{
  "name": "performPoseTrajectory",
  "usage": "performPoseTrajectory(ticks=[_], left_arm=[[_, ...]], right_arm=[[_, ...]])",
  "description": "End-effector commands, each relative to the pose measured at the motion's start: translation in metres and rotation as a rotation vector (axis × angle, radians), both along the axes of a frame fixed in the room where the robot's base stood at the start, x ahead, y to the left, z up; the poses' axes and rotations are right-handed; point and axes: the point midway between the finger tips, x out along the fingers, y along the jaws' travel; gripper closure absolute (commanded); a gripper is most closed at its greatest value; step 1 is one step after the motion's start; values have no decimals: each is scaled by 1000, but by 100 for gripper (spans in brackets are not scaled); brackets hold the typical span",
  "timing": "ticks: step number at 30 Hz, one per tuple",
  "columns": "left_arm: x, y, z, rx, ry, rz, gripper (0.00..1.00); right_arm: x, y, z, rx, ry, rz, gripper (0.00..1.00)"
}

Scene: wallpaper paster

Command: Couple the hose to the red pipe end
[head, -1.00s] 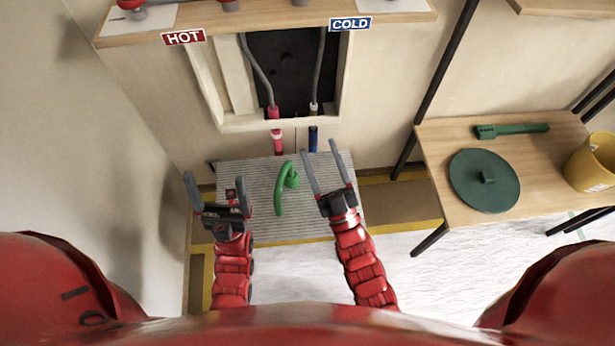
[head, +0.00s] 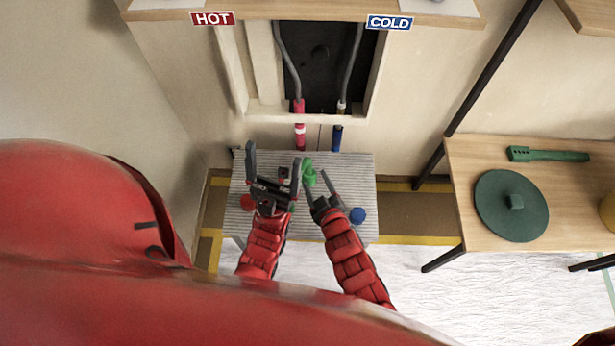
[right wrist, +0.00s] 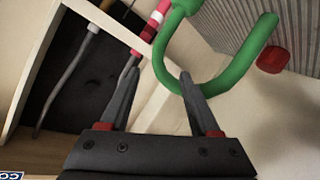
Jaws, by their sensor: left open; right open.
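The red pipe end (head: 300,135), with a white band, hangs below the wall opening in the head view. It also shows at the top of the right wrist view (right wrist: 155,20). The green curved hose (head: 308,172) is just below it in the head view. In the right wrist view the hose (right wrist: 225,80) makes a U-bend; whether it touches the pipe is unclear. My left gripper (head: 273,160) is open, left of the hose, and its body hides part of the hose. My right gripper (head: 314,178) is open; its right fingertip overlaps the bend in its wrist view.
A blue pipe end (head: 337,138) hangs right of the red one. A red cap (head: 247,202) and a blue cap (head: 357,215) are at the grey ribbed board (head: 360,170). A wooden table (head: 465,160) at right holds a green disc (head: 511,206) and a green tool (head: 547,154).

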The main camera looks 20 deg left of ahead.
Motion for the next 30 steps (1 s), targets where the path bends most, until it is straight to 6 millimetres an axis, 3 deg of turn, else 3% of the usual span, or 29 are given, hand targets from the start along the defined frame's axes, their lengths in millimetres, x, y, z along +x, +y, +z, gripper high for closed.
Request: performPoseTrajectory(ticks=[7,17,30], left_arm=[[0,0,4,0,0,0,10],[0,0,5,0,0,0,10],[0,0,9,0,0,0,10]], right_arm=[[31,22,-12,1,-1,-2,37],[43,30,-18,2,-1,0,37],[80,52,-33,1,-2,-1,37]])
